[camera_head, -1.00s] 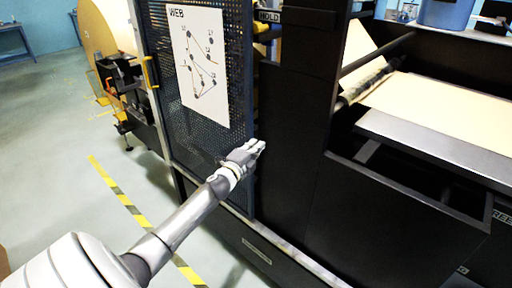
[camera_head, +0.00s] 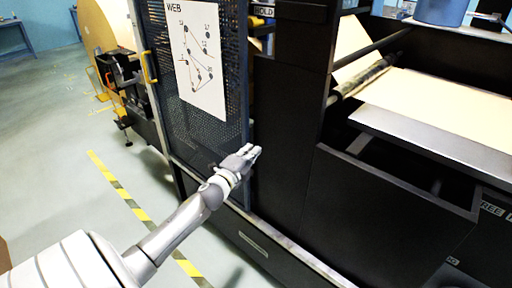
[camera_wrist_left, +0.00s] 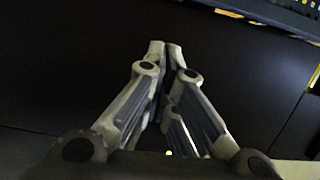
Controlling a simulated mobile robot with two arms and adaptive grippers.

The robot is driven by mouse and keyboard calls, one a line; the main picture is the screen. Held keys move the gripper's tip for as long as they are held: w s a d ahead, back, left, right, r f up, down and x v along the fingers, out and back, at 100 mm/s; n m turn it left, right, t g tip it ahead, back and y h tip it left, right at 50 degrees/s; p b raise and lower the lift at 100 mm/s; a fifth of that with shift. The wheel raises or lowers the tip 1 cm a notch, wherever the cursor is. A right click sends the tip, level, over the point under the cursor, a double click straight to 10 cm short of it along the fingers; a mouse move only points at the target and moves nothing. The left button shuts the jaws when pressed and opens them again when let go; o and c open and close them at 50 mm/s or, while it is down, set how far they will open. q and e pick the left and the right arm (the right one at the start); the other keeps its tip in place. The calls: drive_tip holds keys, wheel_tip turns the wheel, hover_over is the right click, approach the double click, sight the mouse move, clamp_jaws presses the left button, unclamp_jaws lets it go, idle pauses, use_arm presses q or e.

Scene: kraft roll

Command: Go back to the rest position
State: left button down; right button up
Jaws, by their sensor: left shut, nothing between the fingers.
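My left gripper (camera_head: 250,153) is in front of the black machine, near the lower right corner of the perforated door. Its fingers come together at the tips in the left wrist view (camera_wrist_left: 164,48), with nothing between them. The dark panel of the machine (camera_wrist_left: 60,60) fills most of that view behind the fingers. My left arm reaches in from the lower left of the head view. My right gripper is in neither view.
The perforated door (camera_head: 229,60) carries a white web diagram (camera_head: 200,90) and a yellow handle (camera_head: 148,67). Brown paper web (camera_head: 450,108) runs over the machine at right. Yellow-black floor tape (camera_head: 125,200) borders open grey floor (camera_head: 50,130) at left.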

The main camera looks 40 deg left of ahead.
use_arm(q)
drive_tip(key=shift+d+v, duration=0.2)
drive_tip(key=shift+v, duration=2.3)
drive_tip(key=shift+r, duration=0.1)
drive_tip(key=s+d+f+n+g, duration=0.25)
drive_tip(key=s+f, duration=0.25)
drive_tip(key=f, duration=0.7)
drive_tip(key=s+d+f+n+g+h, duration=0.1)
drive_tip(key=s+f+n+g, duration=0.25)
drive_tip(key=f, duration=0.95)
drive_tip(key=s+d+f+n+g, duration=0.2)
drive_tip(key=s+f, duration=0.4)
drive_tip(key=f, duration=0.6)
drive_tip(key=s+d+f+n+g+h, duration=0.1)
drive_tip(key=s+d+f+g, duration=0.2)
drive_tip(key=s+d+f, duration=0.3)
drive_tip(key=s+d+f+n+g+h, duration=0.1)
drive_tip(key=s+d+f, duration=0.5)
drive_tip(key=s, duration=0.9)
drive_tip(key=s+d+f+n+g, duration=0.3)
drive_tip(key=s+d+f, duration=0.3)
drive_tip(key=s, duration=0.5)
drive_tip(key=shift+d+f+g+h, duration=0.3)
drive_tip(key=shift+f+g+h, duration=0.1)
drive_tip(key=shift+f+g, duration=0.45)
